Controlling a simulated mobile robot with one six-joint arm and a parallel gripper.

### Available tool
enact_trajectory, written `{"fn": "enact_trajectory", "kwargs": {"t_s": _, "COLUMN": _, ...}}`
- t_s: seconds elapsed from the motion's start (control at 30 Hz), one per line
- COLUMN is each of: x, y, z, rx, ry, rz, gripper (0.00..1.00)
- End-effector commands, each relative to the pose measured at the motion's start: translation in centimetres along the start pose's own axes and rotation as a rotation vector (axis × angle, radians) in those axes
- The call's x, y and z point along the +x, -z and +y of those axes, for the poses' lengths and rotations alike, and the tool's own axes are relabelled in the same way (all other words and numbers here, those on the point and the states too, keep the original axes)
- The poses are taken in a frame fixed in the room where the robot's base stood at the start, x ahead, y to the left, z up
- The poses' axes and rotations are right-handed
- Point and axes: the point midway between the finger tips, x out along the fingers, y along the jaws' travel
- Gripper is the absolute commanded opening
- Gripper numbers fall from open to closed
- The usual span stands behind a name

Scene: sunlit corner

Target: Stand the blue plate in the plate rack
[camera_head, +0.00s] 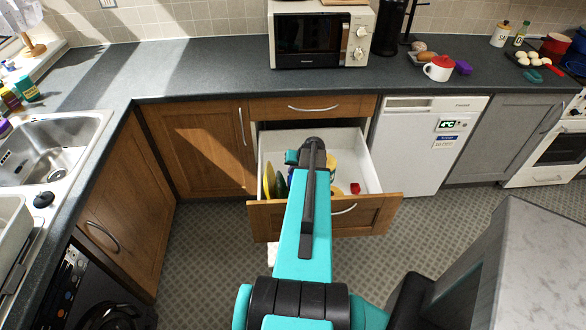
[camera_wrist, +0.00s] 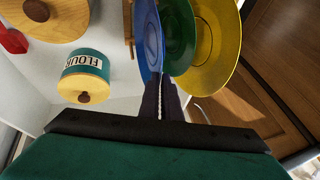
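The blue plate (camera_wrist: 148,35) stands on edge in the wrist view, leftmost of a row with a green plate (camera_wrist: 180,32) and a yellow plate (camera_wrist: 214,50). My gripper (camera_wrist: 161,80) is at the blue plate's near edge, its fingers almost together with the rim seemingly between them. In the head view the yellow plate (camera_head: 268,181) stands at the left of the open drawer; my arm hides most of the blue plate and my fingers. A strip of wood (camera_wrist: 128,28) left of the blue plate may be part of the plate rack; the rest is hidden.
The open drawer (camera_head: 372,209) also holds a flour canister (camera_wrist: 85,74), another wooden-lidded container (camera_wrist: 52,22) and a red item (camera_wrist: 12,40). The drawer's right part has bare floor. The worktop (camera_head: 200,62) above is largely clear left of the microwave (camera_head: 322,35).

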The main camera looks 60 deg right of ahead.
Motion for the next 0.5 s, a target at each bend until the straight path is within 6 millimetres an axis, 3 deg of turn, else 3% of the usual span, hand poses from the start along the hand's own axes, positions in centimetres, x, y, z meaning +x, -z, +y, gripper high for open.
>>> {"fn": "enact_trajectory", "kwargs": {"t_s": 0.5, "x": 2.5, "y": -1.0, "z": 0.8, "rx": 0.000, "ry": 0.001, "rz": 0.001, "gripper": 0.00}}
